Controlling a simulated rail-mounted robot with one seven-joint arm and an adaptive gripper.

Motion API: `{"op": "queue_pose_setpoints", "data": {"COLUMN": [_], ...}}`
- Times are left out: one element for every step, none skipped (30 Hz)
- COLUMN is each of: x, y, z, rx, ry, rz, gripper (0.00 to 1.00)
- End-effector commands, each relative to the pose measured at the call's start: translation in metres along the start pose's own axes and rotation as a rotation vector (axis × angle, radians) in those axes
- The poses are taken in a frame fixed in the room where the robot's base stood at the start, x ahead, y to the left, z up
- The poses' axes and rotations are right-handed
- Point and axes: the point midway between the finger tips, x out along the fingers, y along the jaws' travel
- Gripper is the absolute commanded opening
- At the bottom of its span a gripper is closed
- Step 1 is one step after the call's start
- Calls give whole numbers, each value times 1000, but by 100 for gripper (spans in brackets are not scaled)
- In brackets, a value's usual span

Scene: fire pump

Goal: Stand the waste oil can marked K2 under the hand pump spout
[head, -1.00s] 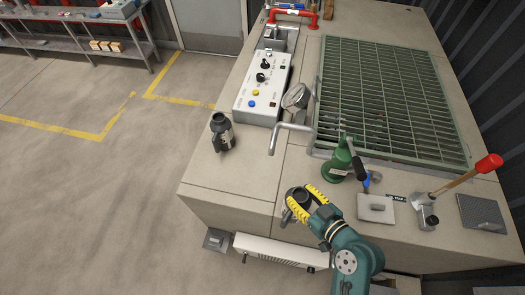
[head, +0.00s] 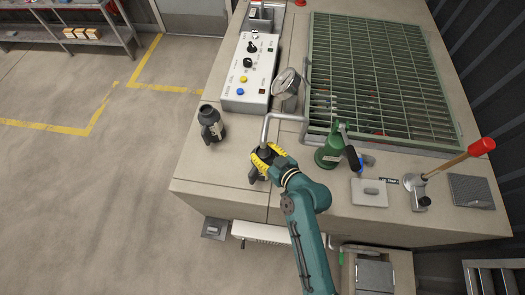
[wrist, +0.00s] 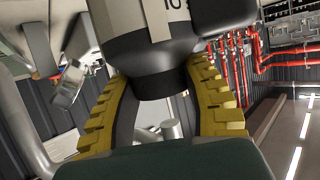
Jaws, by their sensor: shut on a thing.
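My gripper (head: 262,163), with yellow ribbed fingers, is shut on the neck of a dark can, whose body (wrist: 155,65) fills the top of the wrist view. Its pale label is cut off, so I cannot read K2. In the head view the held can mostly hides behind my fingers. A second dark can (head: 211,123) with a pale label stands upright on the bench, left of my gripper. A bent grey pipe (head: 285,117), seemingly the spout, reaches down just above my gripper. The green hand pump (head: 328,155) with a black handle stands to the right.
A control box (head: 250,72) and round gauge (head: 285,83) stand behind. A green grating (head: 380,80) covers the back right. Bench top left of the second can ends at an edge.

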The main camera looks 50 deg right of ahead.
Motion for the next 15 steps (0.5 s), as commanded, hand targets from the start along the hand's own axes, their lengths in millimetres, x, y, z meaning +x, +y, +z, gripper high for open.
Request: {"op": "queue_pose_setpoints", "data": {"x": [0,0,0,0,0,0,0,0,0,0,0,-1,-2,-4,-8], "y": [0,0,0,0,0,0,0,0,0,0,0,0,0,0,1], "z": [1,1,1,1,1,1,1,0,0,0,0,0,0,0,0], "rx": [1,1,1,1,1,1,1,1,1,1,1,1,1,1,1], "ry": [-2,-2,-2,-2,-2,-2,-2,-1,-1,-1,-1,-1,-1,-1,-1], "rz": [-1,-1,-1,-1,-1,-1,-1,-1,-1,-1,-1,0,0,0,1], "gripper": [53,59,67,71,71,71,71,71,71,71,71,71,71,71,71]}}
